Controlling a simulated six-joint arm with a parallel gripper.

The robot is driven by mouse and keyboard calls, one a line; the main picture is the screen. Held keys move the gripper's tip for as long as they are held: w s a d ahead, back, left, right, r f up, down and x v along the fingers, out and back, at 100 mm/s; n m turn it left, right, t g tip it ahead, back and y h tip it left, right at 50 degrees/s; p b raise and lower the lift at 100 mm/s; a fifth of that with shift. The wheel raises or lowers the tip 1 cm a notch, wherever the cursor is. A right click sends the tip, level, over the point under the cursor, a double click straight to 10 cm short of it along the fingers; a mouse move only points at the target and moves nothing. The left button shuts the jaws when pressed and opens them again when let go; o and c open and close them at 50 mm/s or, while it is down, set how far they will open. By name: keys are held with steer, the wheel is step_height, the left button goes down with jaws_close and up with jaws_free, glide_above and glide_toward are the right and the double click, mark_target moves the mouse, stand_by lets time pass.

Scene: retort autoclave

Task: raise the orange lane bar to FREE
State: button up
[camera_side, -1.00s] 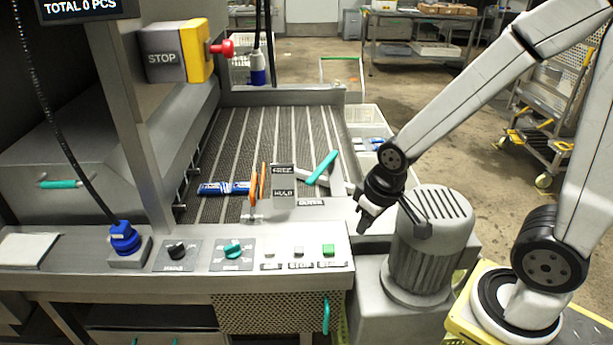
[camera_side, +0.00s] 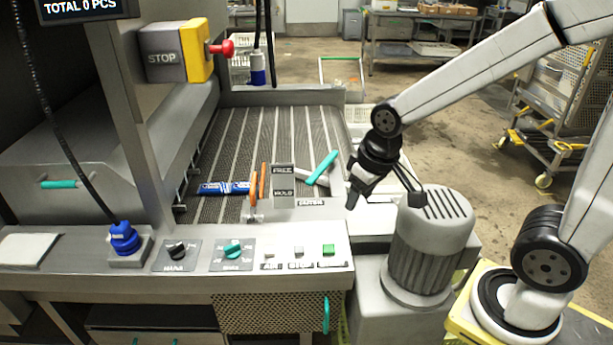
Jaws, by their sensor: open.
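The orange lane bar (camera_side: 263,183) stands near the front edge of the conveyor, left of a grey sign plate (camera_side: 283,186) marked FREE at the top and HOLD below. A second orange piece shows just beside it; I cannot tell if both are one bar. A blue packet (camera_side: 223,188) lies on the belt (camera_side: 222,148), close to the bar's left side. My gripper (camera_side: 362,200) is open and empty, pointing down over the right front corner of the conveyor. It is to the right of the bar and sign, well apart from them.
A teal-handled lever (camera_side: 322,168) stands between the sign and my gripper. A grey motor (camera_side: 432,240) sits below my arm. The front panel carries knobs and a green button (camera_side: 328,250). A red-knobbed STOP box (camera_side: 180,52) hangs at upper left.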

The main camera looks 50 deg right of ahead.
steer(key=w+d+r+m, duration=0.1)
steer(key=w+r+m, duration=0.2)
steer(key=w, duration=1.3)
steer(key=m+t+h, duration=0.2)
steer(key=m, duration=0.4)
glide_above(254, 182)
steer(key=s+a, duration=0.1)
steer(key=s, duration=0.2)
step_height(254, 182, down, 14)
steer(key=f, duration=0.1)
steer(key=shift+s+a+r, duration=0.15)
steer(key=shift+s+r, duration=0.05)
steer(key=shift+f, duration=0.15)
steer(key=shift+x, duration=3.75)
steer(key=shift+a, duration=0.1)
jaws_close()
